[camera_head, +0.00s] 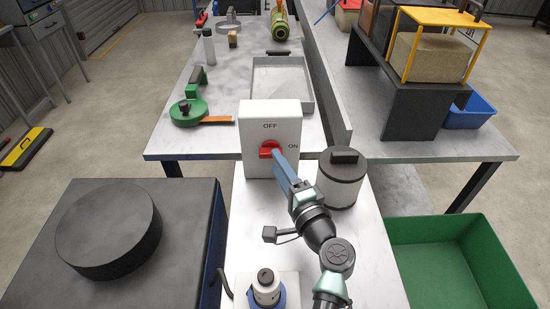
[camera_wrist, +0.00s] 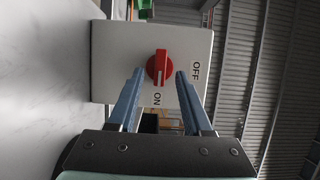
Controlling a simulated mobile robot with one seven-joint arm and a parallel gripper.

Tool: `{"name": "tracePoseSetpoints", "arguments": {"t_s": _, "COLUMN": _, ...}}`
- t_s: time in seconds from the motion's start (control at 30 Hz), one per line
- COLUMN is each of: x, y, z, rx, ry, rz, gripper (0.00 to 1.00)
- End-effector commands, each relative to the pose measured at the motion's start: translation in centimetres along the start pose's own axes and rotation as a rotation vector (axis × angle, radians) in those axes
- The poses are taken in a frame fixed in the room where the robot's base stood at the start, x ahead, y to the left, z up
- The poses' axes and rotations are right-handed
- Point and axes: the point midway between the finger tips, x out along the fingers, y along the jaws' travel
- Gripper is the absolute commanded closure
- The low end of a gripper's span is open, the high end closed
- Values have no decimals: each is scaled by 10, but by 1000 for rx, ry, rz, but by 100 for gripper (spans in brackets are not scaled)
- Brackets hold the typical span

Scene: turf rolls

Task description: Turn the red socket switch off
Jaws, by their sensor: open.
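The red switch knob (camera_head: 268,149) sits on the front of a white box (camera_head: 257,118) marked OFF at the top and ON at the right. In the wrist view the red knob (camera_wrist: 159,66) has a white mark that points toward the ON label. My gripper (camera_head: 274,156) is open, its blue fingers reaching to the box face. In the wrist view my gripper (camera_wrist: 160,74) has one fingertip on either side of the knob's ON end, with a gap visible. Contact with the knob cannot be told. In the head view the fingers partly hide the knob.
A grey lidded canister (camera_head: 341,184) stands close to the right of the box and my arm. A green tape-like tool (camera_head: 188,112) and a metal tray (camera_head: 282,82) lie behind. A green bin (camera_head: 455,262) is at right, a black round block (camera_head: 108,230) at left.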

Motion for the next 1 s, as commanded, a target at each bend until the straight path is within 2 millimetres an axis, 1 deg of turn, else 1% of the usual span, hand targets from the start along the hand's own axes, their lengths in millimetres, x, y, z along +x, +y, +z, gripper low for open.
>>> {"name": "tracePoseSetpoints", "arguments": {"t_s": 0.03, "x": 8, "y": -1, "z": 0, "rx": 0, "ry": 0, "rz": -1, "gripper": 50}}
{"name": "tracePoseSetpoints", "arguments": {"t_s": 0.2, "x": 21, "y": 0, "z": 0, "rx": 0, "ry": 0, "rz": 0, "gripper": 50}}
{"name": "tracePoseSetpoints", "arguments": {"t_s": 0.33, "x": 25, "y": 0, "z": 0, "rx": -2, "ry": 0, "rz": 0, "gripper": 50}}
{"name": "tracePoseSetpoints", "arguments": {"t_s": 0.57, "x": 25, "y": 0, "z": 0, "rx": -2, "ry": 0, "rz": 0, "gripper": 50}}
{"name": "tracePoseSetpoints", "arguments": {"t_s": 0.6, "x": 25, "y": 0, "z": 0, "rx": -2, "ry": 0, "rz": 0, "gripper": 57}}
{"name": "tracePoseSetpoints", "arguments": {"t_s": 0.67, "x": 24, "y": 0, "z": 0, "rx": -2, "ry": 0, "rz": 0, "gripper": 68}}
{"name": "tracePoseSetpoints", "arguments": {"t_s": 0.7, "x": 24, "y": 0, "z": 0, "rx": -2, "ry": 0, "rz": 0, "gripper": 75}}
{"name": "tracePoseSetpoints", "arguments": {"t_s": 0.83, "x": 24, "y": 0, "z": 0, "rx": -2, "ry": 0, "rz": 0, "gripper": 99}}
{"name": "tracePoseSetpoints", "arguments": {"t_s": 0.87, "x": 24, "y": 0, "z": 0, "rx": -2, "ry": 0, "rz": 0, "gripper": 100}}
{"name": "tracePoseSetpoints", "arguments": {"t_s": 1.0, "x": 24, "y": 0, "z": 0, "rx": -2, "ry": 0, "rz": 0, "gripper": 100}}
